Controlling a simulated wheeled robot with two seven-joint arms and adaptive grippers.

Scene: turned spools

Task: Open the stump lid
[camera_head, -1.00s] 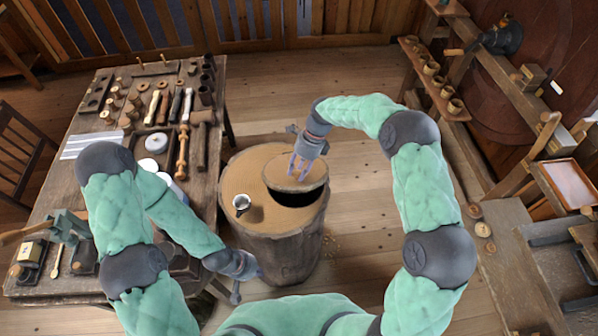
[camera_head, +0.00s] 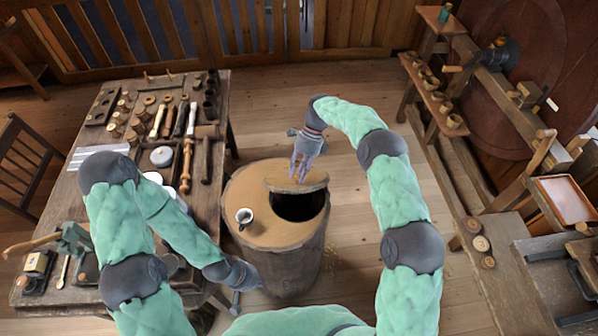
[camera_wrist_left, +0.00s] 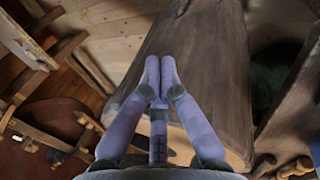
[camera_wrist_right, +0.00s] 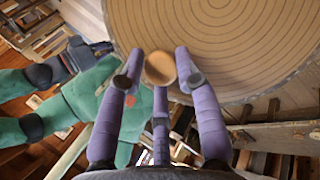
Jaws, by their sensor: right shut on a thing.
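The wooden stump (camera_head: 275,250) stands in the middle of the floor, beside the workbench. Its half-round lid (camera_head: 300,183) is tilted up at the far side of a dark opening (camera_head: 297,206) in the top. What lies inside is too dark to see. My right gripper (camera_head: 303,172) is shut on the lid's round knob (camera_wrist_right: 160,68), with the ringed lid face (camera_wrist_right: 215,40) behind it in the right wrist view. My left gripper (camera_head: 237,297) is low at the stump's near left side. In the left wrist view its fingers (camera_wrist_left: 158,75) are together and empty, in front of the stump's bark (camera_wrist_left: 205,60).
The crowded workbench (camera_head: 130,215) is close at left. A lathe bench (camera_head: 510,275) is at right, with free floor between it and the stump.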

